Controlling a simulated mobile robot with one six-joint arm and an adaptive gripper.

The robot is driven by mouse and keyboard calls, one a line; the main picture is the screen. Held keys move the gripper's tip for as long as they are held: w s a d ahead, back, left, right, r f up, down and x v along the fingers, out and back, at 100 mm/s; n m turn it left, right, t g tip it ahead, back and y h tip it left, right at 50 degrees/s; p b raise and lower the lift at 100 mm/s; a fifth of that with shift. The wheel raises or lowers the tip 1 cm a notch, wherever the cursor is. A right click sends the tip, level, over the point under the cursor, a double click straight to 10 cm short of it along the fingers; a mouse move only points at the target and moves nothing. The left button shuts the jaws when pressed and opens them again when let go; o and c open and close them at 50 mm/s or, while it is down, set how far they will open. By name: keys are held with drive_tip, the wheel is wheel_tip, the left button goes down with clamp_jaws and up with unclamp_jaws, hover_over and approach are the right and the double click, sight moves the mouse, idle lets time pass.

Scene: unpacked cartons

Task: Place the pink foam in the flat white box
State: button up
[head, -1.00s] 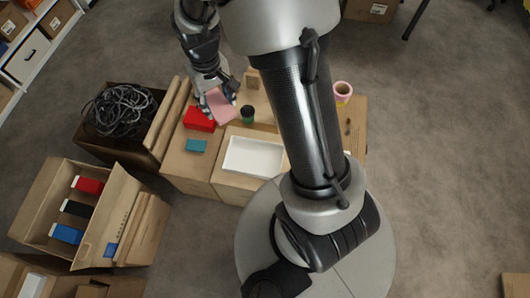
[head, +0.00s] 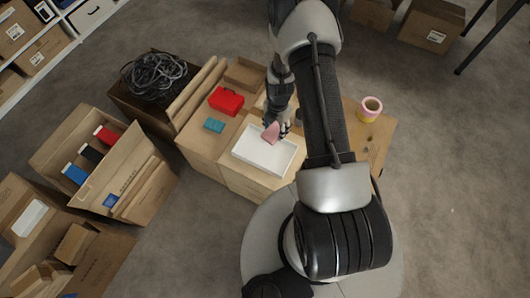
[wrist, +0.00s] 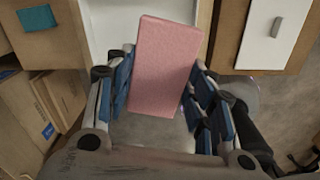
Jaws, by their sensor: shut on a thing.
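The pink foam (head: 271,133) is a flat block held in my gripper (head: 279,125). In the wrist view the foam (wrist: 161,62) sits between the blue-padded fingers of my gripper (wrist: 155,92), which are shut on it. The flat white box (head: 263,165) is an open, shallow tray on the cartons in the head view. The foam shows over the box's upper edge area; whether it touches the box cannot be told. In the wrist view part of the white box (wrist: 99,30) shows behind the foam.
A red case (head: 226,101) and a teal block (head: 214,125) lie left of the white box. An open carton of black cable (head: 156,75) and one with several small boxes (head: 118,170) stand at the left.

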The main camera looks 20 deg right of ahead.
sight(277, 158)
drive_tip(key=f+n, duration=0.1)
drive_tip(key=f, duration=0.1)
drive_tip(key=s+d+f+n, duration=0.1)
drive_tip(key=shift+f+n, duration=0.2)
drive_tip(key=shift+n, duration=0.1)
wheel_tip(277, 158, down, 20)
drive_tip(key=b, duration=0.7)
drive_tip(key=shift+r, duration=0.15)
drive_tip(key=o, duration=0.8)
drive_tip(key=shift+f, duration=0.2)
drive_tip(key=shift+r, duration=0.1)
